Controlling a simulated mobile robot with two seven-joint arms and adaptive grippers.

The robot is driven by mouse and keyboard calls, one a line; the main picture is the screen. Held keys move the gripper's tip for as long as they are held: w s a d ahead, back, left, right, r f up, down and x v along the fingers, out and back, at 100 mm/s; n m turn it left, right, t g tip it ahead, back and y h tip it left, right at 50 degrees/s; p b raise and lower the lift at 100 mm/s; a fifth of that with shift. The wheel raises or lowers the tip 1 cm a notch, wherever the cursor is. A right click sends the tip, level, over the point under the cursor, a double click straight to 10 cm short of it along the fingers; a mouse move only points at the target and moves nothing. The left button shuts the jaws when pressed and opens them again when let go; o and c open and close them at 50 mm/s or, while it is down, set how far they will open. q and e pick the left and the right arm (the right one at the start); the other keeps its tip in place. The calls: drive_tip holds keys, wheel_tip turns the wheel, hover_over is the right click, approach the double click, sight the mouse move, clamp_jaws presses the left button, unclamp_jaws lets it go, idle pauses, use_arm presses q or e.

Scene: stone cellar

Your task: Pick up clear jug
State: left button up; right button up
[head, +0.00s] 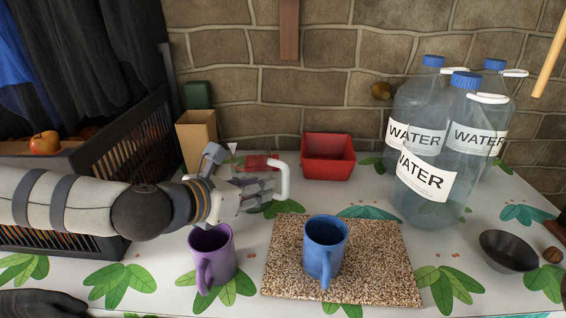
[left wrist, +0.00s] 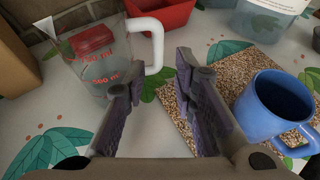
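The clear jug (left wrist: 92,65), with red volume marks and a white handle, stands on the table ahead of my left gripper, left of its centre in the left wrist view. Something red shows through its wall. In the head view my left gripper (head: 262,190) hides much of the jug; its white handle (head: 284,181) shows just beyond the fingers. In the left wrist view my left gripper (left wrist: 162,92) is open, its purple-padded fingers apart with nothing between them. The handle (left wrist: 148,42) lies beyond the gap.
A purple mug (head: 212,257) stands below my left arm. A blue mug (head: 325,248) is on a speckled board (head: 385,270). A red bin (head: 328,157) stands behind. Large water bottles (head: 425,180) and a dark bowl (head: 507,251) are at right; a black crate (head: 125,145) is at left.

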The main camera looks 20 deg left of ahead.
sight(283, 180)
use_arm(q)
drive_tip(key=x, duration=0.3)
drive_tip(key=b+x, duration=0.1)
drive_tip(key=x, duration=0.7)
drive_tip(key=shift+w+a+f, duration=0.2)
drive_tip(key=shift+w+f, duration=0.05)
drive_tip(key=shift+f, duration=0.1)
drive_tip(key=shift+r, duration=0.15)
clamp_jaws()
use_arm(e)
drive_tip(key=shift+s+f+g, duration=0.3)
drive_tip(key=shift+s+f, duration=0.45)
drive_tip(key=shift+s, duration=0.25)
